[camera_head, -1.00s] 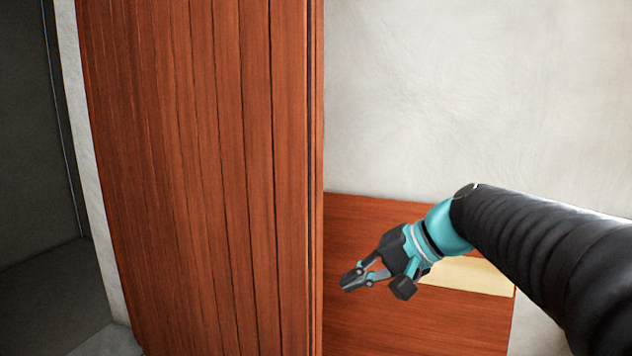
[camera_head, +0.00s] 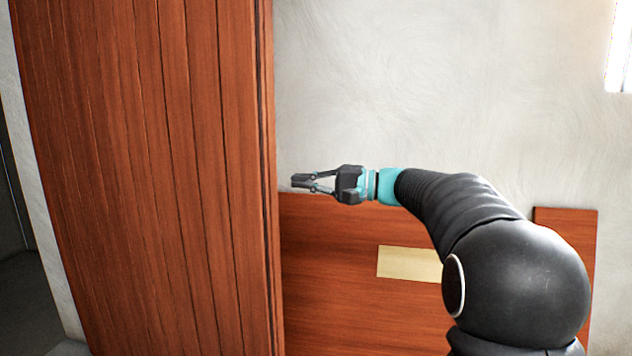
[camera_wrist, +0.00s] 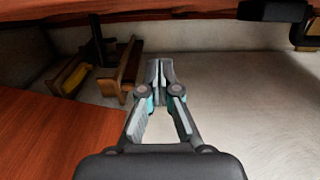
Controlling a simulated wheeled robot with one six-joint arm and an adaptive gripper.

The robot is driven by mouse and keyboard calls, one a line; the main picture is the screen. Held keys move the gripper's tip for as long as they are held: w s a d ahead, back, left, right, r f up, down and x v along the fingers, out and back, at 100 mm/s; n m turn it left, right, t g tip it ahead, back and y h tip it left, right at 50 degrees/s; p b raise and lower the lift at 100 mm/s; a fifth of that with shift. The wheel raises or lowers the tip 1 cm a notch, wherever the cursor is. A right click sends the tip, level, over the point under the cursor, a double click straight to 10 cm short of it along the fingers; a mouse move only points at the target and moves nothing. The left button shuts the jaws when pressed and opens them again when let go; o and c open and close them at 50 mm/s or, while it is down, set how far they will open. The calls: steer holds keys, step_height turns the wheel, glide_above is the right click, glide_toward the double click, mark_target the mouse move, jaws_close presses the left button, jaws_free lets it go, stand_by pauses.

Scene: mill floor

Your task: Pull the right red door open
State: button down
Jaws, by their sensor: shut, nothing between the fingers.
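A tall red-brown planked door leaf (camera_head: 150,180) fills the left of the head view, with its narrow edge toward the middle. I cannot tell from these frames whether it is the right door, and no handle shows on it. My gripper (camera_head: 299,182) is shut and empty, pointing left just right of that edge in the picture. No contact with the door shows. In the wrist view the closed fingertips (camera_wrist: 160,67) have nothing between them. A red wooden surface (camera_wrist: 50,138) lies at their lower left.
A lower red-brown panel (camera_head: 325,285) with a pale yellow plate (camera_head: 408,263) stands against the pale wall (camera_head: 430,90). Another red piece (camera_head: 570,222) is at right. The wrist view shows wooden pieces (camera_wrist: 120,72) at upper left and clear pale surface at right.

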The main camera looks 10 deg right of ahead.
mark_target(270, 184)
steer(key=shift+s+a+p, duration=0.1)
steer(key=shift+s+a, duration=0.15)
steer(key=shift+a, duration=0.95)
steer(key=shift+s+a+p, duration=0.1)
steer(key=shift+s+a, duration=0.2)
steer(key=shift+a, duration=0.85)
steer(key=shift+s+a+p, duration=0.1)
steer(key=shift+s+a, duration=0.15)
steer(key=shift+a, duration=0.95)
